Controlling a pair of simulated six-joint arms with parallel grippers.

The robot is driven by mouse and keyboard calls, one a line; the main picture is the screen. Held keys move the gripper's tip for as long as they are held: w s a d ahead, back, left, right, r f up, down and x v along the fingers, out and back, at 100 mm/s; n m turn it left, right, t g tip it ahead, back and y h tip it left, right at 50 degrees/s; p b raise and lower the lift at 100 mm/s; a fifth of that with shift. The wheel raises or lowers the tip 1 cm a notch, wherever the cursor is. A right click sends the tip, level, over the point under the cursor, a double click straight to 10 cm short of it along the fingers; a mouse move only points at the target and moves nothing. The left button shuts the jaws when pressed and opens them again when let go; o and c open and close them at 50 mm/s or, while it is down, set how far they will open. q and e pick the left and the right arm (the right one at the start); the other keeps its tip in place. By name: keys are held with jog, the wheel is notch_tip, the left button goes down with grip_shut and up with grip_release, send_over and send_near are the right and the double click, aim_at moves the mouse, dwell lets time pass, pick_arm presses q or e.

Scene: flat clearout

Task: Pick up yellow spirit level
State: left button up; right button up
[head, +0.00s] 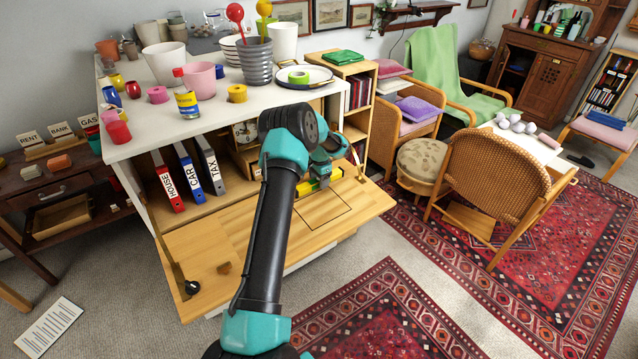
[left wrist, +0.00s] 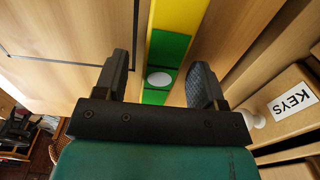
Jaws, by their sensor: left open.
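The yellow spirit level (left wrist: 178,14), with a green middle section and a white round spot, lies on the wooden drop-down flap (head: 215,245) of the white cabinet. In the head view its yellow end (head: 306,188) shows just beside my left gripper (head: 325,172), and the rest is partly hidden by my arm. In the left wrist view my left gripper (left wrist: 162,80) is open, with one finger on each side of the level's green part. The fingers are apart from it, with a gap on both sides. My right gripper is not in view.
Red, blue and grey binders (head: 188,170) stand inside the cabinet. A drawer labelled KEYS (left wrist: 290,104) is close to the right finger in the wrist view. Pots and a paint tin (head: 188,104) crowd the cabinet top. The flap's left part is mostly clear.

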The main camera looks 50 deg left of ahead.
pick_arm(q)
jog(key=shift+f, duration=0.25)
jog(key=shift+c, duration=0.5)
jog(key=c, duration=1)
